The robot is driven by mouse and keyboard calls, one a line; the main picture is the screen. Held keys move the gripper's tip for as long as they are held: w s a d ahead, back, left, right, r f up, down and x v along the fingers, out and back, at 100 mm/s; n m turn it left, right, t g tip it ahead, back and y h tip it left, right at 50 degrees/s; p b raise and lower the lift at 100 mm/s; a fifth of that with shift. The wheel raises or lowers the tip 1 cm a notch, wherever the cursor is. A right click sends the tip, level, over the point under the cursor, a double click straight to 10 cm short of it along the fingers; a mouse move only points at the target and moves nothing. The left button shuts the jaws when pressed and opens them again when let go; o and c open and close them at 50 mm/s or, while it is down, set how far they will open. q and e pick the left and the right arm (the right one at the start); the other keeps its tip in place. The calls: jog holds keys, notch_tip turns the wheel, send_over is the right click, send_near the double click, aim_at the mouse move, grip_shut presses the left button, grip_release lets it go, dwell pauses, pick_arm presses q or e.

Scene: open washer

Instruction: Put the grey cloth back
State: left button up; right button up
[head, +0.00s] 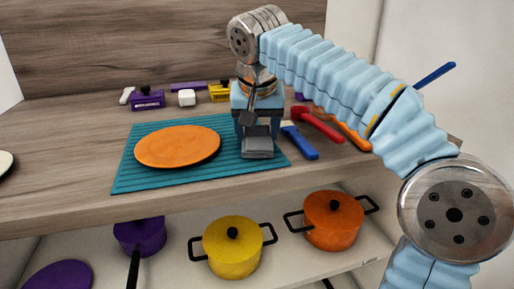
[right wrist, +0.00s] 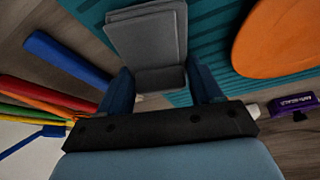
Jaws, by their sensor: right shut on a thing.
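The grey cloth (head: 258,147) is a small folded block at the right end of the teal mat (head: 182,178) on the wooden counter. My right gripper (head: 258,125) points down over it and is shut on its near part. In the right wrist view the cloth (right wrist: 150,42) sits between the two blue fingers and sticks out beyond them, over the mat's edge. Whether its underside touches the mat is hard to tell. My left gripper is not in view.
An orange plate (head: 178,146) lies on the mat, left of the cloth. Blue-handled (head: 300,142) and red utensils (head: 316,124) lie close to the right. Small purple (head: 148,101), white and yellow items stand behind. Purple, yellow (head: 232,250) and orange pots (head: 332,222) stand on the shelf below.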

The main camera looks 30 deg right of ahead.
aim_at(257, 125)
jog(key=shift+f, duration=0.2)
dwell(0.3)
jog(key=o, duration=1.6)
jog(key=c, duration=0.3)
jog(key=shift+r, duration=0.15)
jog(key=p+v, duration=0.2)
jog(key=v, duration=0.1)
jog(key=shift+r, duration=0.3)
jog(key=shift+v, duration=2.6)
jog(key=shift+s+a, duration=0.1)
jog(key=shift+s, duration=0.05)
